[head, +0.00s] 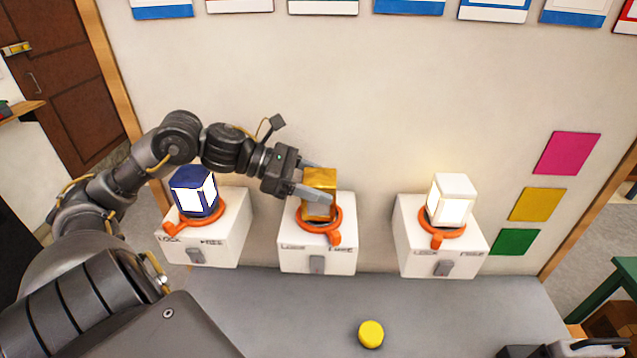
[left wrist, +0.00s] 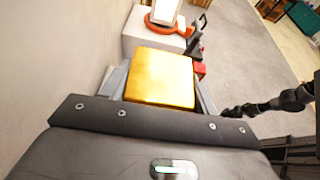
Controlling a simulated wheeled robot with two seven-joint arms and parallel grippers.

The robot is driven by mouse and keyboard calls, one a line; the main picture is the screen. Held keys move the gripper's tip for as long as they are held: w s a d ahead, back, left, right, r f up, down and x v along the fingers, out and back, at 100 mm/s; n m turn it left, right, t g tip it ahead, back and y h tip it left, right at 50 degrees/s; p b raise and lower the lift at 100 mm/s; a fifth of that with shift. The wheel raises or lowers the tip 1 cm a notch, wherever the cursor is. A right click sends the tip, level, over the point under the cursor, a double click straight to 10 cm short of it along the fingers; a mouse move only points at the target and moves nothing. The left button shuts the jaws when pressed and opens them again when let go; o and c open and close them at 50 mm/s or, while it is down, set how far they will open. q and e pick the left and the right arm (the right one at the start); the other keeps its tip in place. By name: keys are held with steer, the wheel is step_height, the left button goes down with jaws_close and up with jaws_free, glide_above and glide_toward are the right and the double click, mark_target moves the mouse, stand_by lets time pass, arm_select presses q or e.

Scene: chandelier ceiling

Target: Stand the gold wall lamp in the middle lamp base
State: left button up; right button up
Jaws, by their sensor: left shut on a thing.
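The gold wall lamp (head: 320,182) stands upright at the middle lamp base (head: 316,259), a white box with an orange ring (head: 322,227) and lever. The lamp's lower end is at the ring; whether it is fully seated I cannot tell. My left gripper (head: 318,182) is shut on the gold lamp from the left, a finger on either side. In the left wrist view the lamp's gold top (left wrist: 160,80) fills the space between the fingers.
A blue lamp (head: 194,190) stands in the left base (head: 228,235) and a white lamp (head: 452,199) in the right base (head: 420,262). A yellow button (head: 371,333) sits on the grey counter (head: 290,310). Coloured squares (head: 538,204) hang on the wall at right.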

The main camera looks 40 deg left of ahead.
arm_select(q)
steer(key=o, duration=1.2)
steer(key=shift+f, duration=0.1)
steer(key=shift+s+a+b, duration=0.3)
steer(key=shift+a+b, duration=0.15)
steer(key=shift+b, duration=0.05)
steer(key=b+v, duration=0.2)
steer(key=v, duration=0.3)
steer(key=b+v, duration=0.2)
steer(key=v, duration=0.2)
steer(key=shift+s+a+r, duration=0.2)
steer(key=shift+s+r, duration=0.05)
steer(key=shift+r, duration=0.15)
